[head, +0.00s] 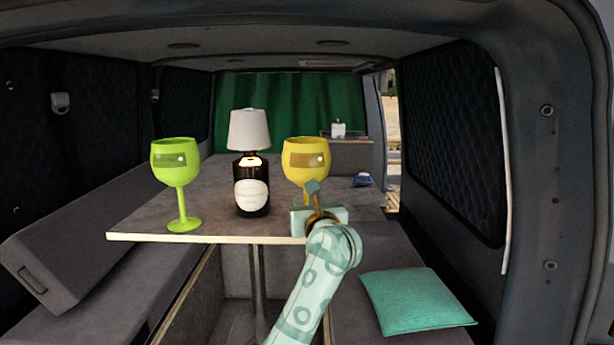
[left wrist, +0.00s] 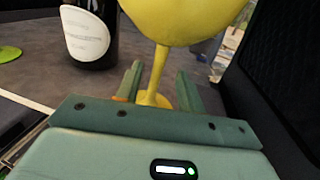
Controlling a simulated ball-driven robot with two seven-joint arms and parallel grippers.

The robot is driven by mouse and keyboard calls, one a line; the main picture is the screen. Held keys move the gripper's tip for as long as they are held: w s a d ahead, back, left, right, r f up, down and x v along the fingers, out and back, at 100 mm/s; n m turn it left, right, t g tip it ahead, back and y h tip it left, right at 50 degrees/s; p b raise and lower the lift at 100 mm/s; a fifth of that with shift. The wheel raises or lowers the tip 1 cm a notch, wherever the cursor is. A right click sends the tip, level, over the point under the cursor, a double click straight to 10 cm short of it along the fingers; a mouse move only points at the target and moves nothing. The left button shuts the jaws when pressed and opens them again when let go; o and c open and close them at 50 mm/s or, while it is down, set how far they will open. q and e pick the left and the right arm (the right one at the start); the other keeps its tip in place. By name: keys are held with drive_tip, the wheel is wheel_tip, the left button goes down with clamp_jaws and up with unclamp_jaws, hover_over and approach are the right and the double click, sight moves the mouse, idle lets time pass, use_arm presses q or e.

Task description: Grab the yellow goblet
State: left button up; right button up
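The yellow goblet (head: 305,155) stands upright on the table (head: 150,225), right of the lamp in the head view. My left gripper (head: 314,200) is in front of it and hides most of its stem and foot. In the left wrist view, the goblet's bowl (left wrist: 185,18) is above my left gripper (left wrist: 157,80). The gripper's two fingers are apart, one on each side of the stem, with visible space between them and the stem. My right gripper is not in view.
A lamp with a dark bottle base (head: 251,185) stands left of the yellow goblet, and a green goblet (head: 178,170) stands farther left. A small blue item (head: 362,180) lies behind to the right. A teal cushion (head: 416,301) lies on the right bench.

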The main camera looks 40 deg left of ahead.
sight(307, 201)
use_arm(q)
drive_tip(key=p+x, duration=0.1)
drive_tip(key=x, duration=0.3)
drive_tip(key=shift+s+a+r, duration=0.1)
drive_tip(key=shift+s+a, duration=0.05)
drive_tip(key=shift+a, duration=0.05)
drive_tip(key=shift+d, duration=0.15)
drive_tip(key=shift+c, duration=1)
clamp_jaws()
drive_tip(key=shift+r, duration=0.15)
